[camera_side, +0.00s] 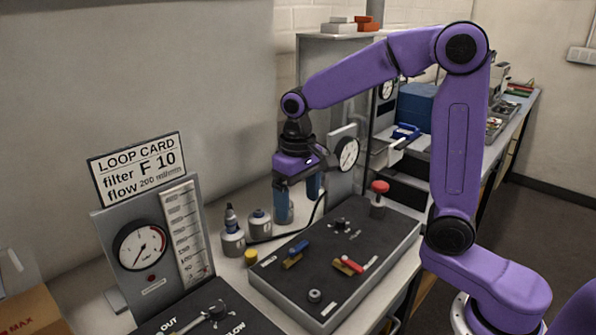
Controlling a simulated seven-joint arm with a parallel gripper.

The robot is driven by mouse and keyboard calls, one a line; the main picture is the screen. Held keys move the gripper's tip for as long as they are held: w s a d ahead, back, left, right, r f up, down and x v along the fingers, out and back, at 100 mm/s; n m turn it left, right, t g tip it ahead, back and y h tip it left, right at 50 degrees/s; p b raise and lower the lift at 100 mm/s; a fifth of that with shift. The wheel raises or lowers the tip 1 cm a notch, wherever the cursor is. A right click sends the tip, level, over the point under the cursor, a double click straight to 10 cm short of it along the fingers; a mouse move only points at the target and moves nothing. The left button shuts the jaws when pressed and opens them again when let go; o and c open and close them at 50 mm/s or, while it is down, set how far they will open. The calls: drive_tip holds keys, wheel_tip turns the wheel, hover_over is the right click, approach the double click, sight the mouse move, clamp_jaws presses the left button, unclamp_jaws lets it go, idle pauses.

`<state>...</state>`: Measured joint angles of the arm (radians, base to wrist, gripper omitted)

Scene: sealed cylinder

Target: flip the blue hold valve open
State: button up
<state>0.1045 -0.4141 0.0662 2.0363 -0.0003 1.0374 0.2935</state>
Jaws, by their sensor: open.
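The blue hold valve (299,247) is a small blue lever on a brass body. It sits on the left part of the dark top of a raised panel box (385,270). My gripper (299,205) points down above and behind the blue valve, apart from it. Its blue fingers are spread with nothing seen between them. Which position the blue lever marks is too small to read.
A red-handled valve (352,265) sits right of the blue one, and a red mushroom knob (380,187) stands at the panel's back corner. Grey bottles (232,240) and a yellow cap (250,257) stand left of the panel. A gauge board (150,250) with a loop card (138,168) stands at left.

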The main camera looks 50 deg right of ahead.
wheel_tip(320, 180, up, 6)
drive_tip(key=shift+r, duration=0.2)
idle(0.3)
drive_tip(key=s+f+n, duration=0.3)
drive_tip(key=s+n, duration=0.1)
drive_tip(key=s, duration=0.4)
drive_tip(key=s+d+f+n, duration=0.1)
drive_tip(key=s+f+n, duration=0.2)
drive_tip(key=s, duration=0.5)
drive_tip(key=s+d+f+n, duration=0.1)
drive_tip(key=s+f+n, duration=0.2)
drive_tip(key=s+n, duration=0.2)
drive_tip(key=s, duration=0.3)
drive_tip(key=shift+s, duration=0.4)
